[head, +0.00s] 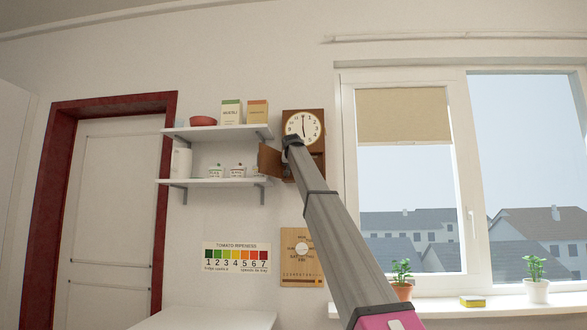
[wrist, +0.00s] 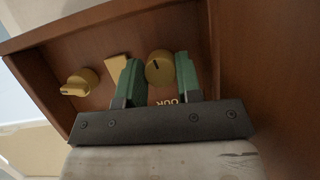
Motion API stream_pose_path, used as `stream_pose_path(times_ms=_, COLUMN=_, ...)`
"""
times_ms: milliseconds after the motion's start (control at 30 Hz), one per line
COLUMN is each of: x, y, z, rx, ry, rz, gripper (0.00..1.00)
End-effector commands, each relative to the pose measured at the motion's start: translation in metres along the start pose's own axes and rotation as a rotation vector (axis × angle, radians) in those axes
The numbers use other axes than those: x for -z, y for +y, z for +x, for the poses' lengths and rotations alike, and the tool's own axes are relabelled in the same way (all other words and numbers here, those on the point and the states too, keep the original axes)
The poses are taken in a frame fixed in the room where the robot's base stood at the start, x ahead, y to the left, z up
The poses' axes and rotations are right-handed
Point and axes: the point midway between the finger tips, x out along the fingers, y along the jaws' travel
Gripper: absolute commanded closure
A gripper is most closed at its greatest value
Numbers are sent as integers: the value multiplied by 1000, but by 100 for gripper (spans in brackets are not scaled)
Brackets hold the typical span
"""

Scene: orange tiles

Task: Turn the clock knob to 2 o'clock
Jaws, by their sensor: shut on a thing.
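The wall clock (head: 302,126) has a wooden case and a pale round face. Its dark hands make a nearly upright line, with one toward 12 and one toward 6; they are small here. Below the face, the case's little door (head: 270,160) stands open to the left. In the wrist view, a round yellow knob (wrist: 159,67) sits inside the case, above upside-down letters that seem to read "OUR". The green fingers of my gripper (wrist: 159,78) are on either side of this knob, shut on it. A second yellow knob (wrist: 79,83) with a dark mark is at the left.
A yellow wedge-shaped mark (wrist: 117,67) lies between the knobs, partly hidden by a finger. The case's side wall (wrist: 235,65) is close to the right finger. Left of the clock are white shelves (head: 215,132) with boxes and jars. A window (head: 405,190) is at the right.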

Motion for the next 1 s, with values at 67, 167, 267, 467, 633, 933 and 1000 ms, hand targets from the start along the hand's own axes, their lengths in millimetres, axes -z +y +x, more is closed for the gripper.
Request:
stream_pose_path(times_ms=67, x=1, y=0, z=0, rx=1, ry=2, rz=0, gripper=92)
stream_pose_path(times_ms=167, x=1, y=0, z=0, rx=1, ry=2, rz=0, gripper=92)
stream_pose_path(times_ms=267, x=1, y=0, z=0, rx=1, ry=2, rz=1, gripper=58)
stream_pose_path(times_ms=467, x=0, y=0, z=0, rx=1, ry=1, rz=1, gripper=58)
stream_pose_path(times_ms=633, x=0, y=0, z=-4, rx=1, ry=1, rz=2, gripper=58)
stream_pose_path(times_ms=933, x=-1, y=0, z=-42, rx=2, ry=2, rz=2, gripper=58)
stream_pose_path(times_ms=1000, x=-1, y=0, z=-56, rx=3, ry=3, rz=1, gripper=58)
